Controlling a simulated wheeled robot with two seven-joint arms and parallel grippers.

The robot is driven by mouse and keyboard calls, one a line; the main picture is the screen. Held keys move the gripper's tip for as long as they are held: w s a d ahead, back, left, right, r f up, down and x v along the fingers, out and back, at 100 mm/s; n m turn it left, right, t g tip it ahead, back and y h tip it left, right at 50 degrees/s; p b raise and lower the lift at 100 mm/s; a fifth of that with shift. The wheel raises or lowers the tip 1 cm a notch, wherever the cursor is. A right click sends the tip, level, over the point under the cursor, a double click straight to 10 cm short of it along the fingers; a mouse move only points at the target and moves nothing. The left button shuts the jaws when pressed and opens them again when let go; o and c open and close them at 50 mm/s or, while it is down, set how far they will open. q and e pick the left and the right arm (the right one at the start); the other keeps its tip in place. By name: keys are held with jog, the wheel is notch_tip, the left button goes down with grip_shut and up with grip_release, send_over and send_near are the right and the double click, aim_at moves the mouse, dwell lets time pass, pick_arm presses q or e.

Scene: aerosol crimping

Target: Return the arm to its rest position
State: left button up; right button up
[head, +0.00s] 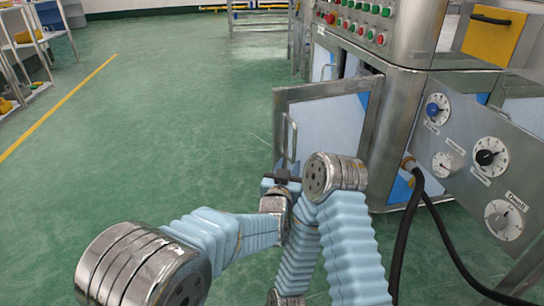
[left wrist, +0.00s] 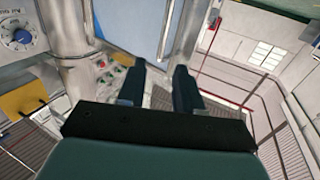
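My left gripper (head: 282,176) is small in the head view, just below the handle (head: 289,137) of an open metal cabinet door (head: 333,128). In the left wrist view its two dark fingers (left wrist: 158,74) stand apart with nothing between them. A blue-white panel (left wrist: 132,22) with a metal bar shows beyond the fingertips. My left arm comes in from the lower left and reaches toward the door. My right arm is bent, with its elbow near the door's lower edge and its forearm running down. The right gripper is out of view.
The steel machine (head: 405,95) with buttons and a dial panel (head: 468,165) stands at the right. A black hose (head: 405,235) hangs in front of it. Green floor (head: 160,130) is open to the left, with a yellow line (head: 62,103) and shelves (head: 22,48) beyond.

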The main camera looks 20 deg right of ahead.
pick_arm(q)
jog(key=shift+w+f, duration=0.1)
jog(key=w+a+f+n+g+y, duration=0.2)
jog(key=a+f+y, duration=0.1)
jog(key=a+f, duration=0.9)
jog(key=w+a+f+n+g+y, duration=0.2)
jog(key=a+f+y, duration=0.1)
jog(key=a+f, duration=0.85)
jog(key=s+a+f+n+g+y, duration=0.2)
jog(key=s+a+f+g, duration=0.1)
jog(key=s+a+f, duration=0.6)
jog(key=s+a+f+n+g, duration=0.25)
jog(key=s+a, duration=0.35)
jog(key=s, duration=0.3)
jog(key=s+a+f+n+g, duration=0.2)
jog(key=s+a+f+g, duration=0.15)
jog(key=s+a, duration=0.4)
jog(key=d+r+p, duration=0.3)
jog(key=r+p, duration=1.1)
jog(key=shift+s+r+m+h, duration=0.2)
jog(key=shift+s+m+h, duration=0.15)
jog(key=shift+m+h, duration=0.1)
